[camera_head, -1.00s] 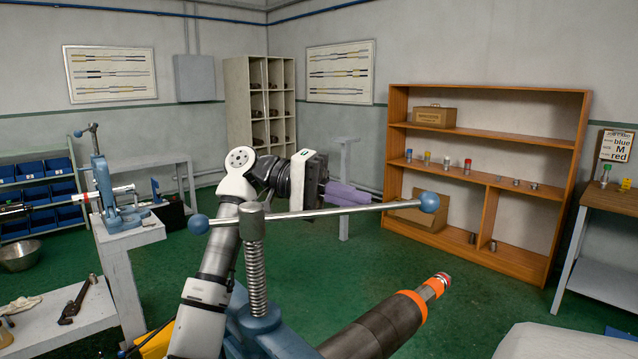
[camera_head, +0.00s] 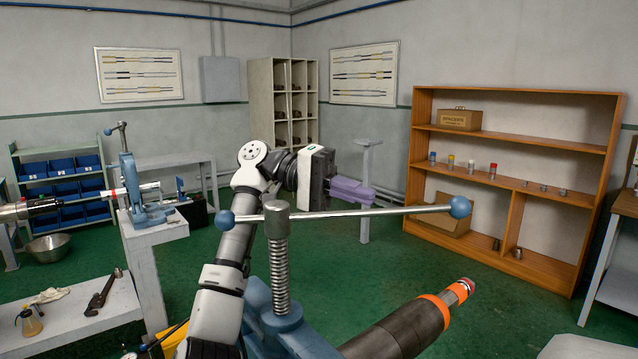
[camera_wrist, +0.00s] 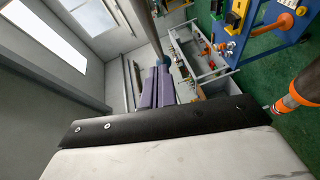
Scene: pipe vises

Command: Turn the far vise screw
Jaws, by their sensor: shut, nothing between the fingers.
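The far vise (camera_head: 146,212) is blue and stands on a pale bench at the left of the head view. Its upright screw (camera_head: 124,140) carries a short cross handle (camera_head: 115,128) with blue ends. My gripper (camera_head: 368,194) has purple fingers, shut and empty, pointing right in mid-air. It is well to the right of the far vise, behind the near vise's handle bar (camera_head: 350,212) in the picture. The wrist view shows the purple fingers (camera_wrist: 158,86) together. The far vise's screw is not clear there.
The near vise (camera_head: 290,330), with its threaded screw (camera_head: 279,265) and long handle, fills the front centre. A thick dark pipe with orange bands (camera_head: 405,330) sticks out right. A low bench (camera_head: 75,325) holds a wrench (camera_head: 100,294). Green floor (camera_head: 370,265) lies open beyond.

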